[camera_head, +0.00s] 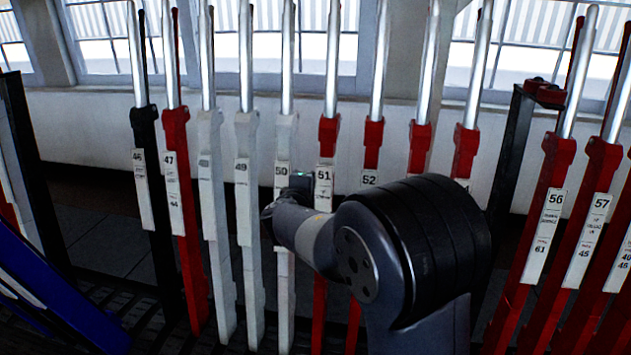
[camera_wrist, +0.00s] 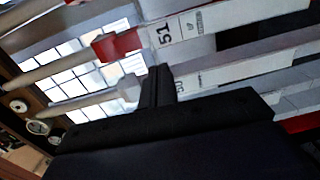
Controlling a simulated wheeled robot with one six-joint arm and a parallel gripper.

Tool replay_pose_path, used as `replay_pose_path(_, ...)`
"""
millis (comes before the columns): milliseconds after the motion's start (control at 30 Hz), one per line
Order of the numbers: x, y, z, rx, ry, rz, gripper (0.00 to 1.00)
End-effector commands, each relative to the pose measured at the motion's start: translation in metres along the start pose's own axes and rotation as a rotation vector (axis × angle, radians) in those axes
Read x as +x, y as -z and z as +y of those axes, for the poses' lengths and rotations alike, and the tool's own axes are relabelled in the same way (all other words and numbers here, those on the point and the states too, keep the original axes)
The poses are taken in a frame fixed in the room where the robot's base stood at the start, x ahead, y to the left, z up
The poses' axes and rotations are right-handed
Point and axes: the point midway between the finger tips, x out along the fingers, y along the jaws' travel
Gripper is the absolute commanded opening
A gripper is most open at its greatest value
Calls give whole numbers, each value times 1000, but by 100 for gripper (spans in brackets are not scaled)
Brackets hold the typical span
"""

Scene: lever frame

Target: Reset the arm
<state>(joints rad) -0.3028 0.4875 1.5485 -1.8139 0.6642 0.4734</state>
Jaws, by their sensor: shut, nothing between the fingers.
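My gripper (camera_wrist: 158,88) is shut and empty in the wrist view, its black fingers pressed together. They overlap the lever labelled 50 (camera_wrist: 205,76) in that view, just below the lever labelled 51 (camera_wrist: 195,25); I cannot tell whether they touch. In the head view my arm reaches toward the white lever 50 (camera_head: 282,150) and the red lever 51 (camera_head: 327,145).
A row of levers flanks them: black 46 (camera_head: 146,140), red 47 (camera_head: 178,140), white 48 (camera_head: 208,135) and 49 (camera_head: 246,135) at left, red 52 (camera_head: 373,140) and others at right. Red 56 (camera_head: 553,165) and 57 (camera_head: 598,175) lean right. Gaps are narrow. Windows are behind.

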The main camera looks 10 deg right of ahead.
Motion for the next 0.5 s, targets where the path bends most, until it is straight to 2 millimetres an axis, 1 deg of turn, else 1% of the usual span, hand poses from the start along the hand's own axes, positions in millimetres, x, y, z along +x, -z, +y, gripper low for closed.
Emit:
replay_pose_path(33,-9,0,0,0,-1,1,0)
replay_pose_path(100,-17,0,0,1,0,2,0)
replay_pose_path(200,-24,0,0,1,0,0,0)
replay_pose_path(300,-28,0,-1,0,0,-1,0)
replay_pose_path(500,-28,0,-1,0,0,-1,0)
